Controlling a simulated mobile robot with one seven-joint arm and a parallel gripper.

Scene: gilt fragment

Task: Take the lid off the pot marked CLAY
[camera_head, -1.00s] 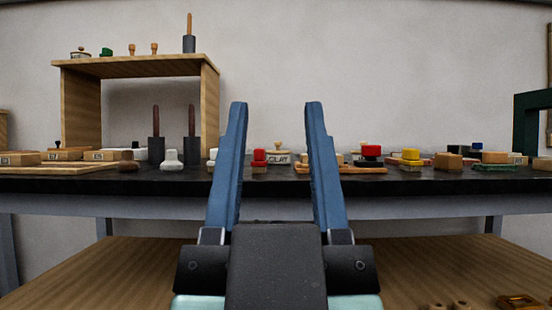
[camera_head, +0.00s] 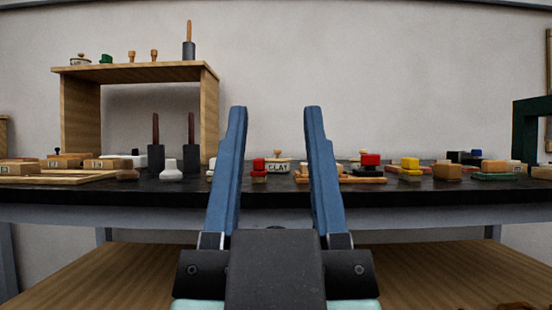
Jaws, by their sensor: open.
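The pot marked CLAY (camera_head: 278,167) is a small pale pot with dark lettering. It stands on the dark tabletop (camera_head: 110,192), between my fingers as seen in the picture but well beyond them. Its lid (camera_head: 278,156) is on, with a small wooden knob on top. My gripper (camera_head: 276,112) has two long blue fingers, spread wide and empty, in front of the table. A red-topped block (camera_head: 258,169) stands just left of the pot.
A wooden shelf (camera_head: 135,70) stands at the left with small items on top. Several stamps and blocks, such as a yellow-topped one (camera_head: 410,168), crowd the tabletop. A dark green frame (camera_head: 526,130) stands at the right. A lower wooden board (camera_head: 90,275) lies beneath the table.

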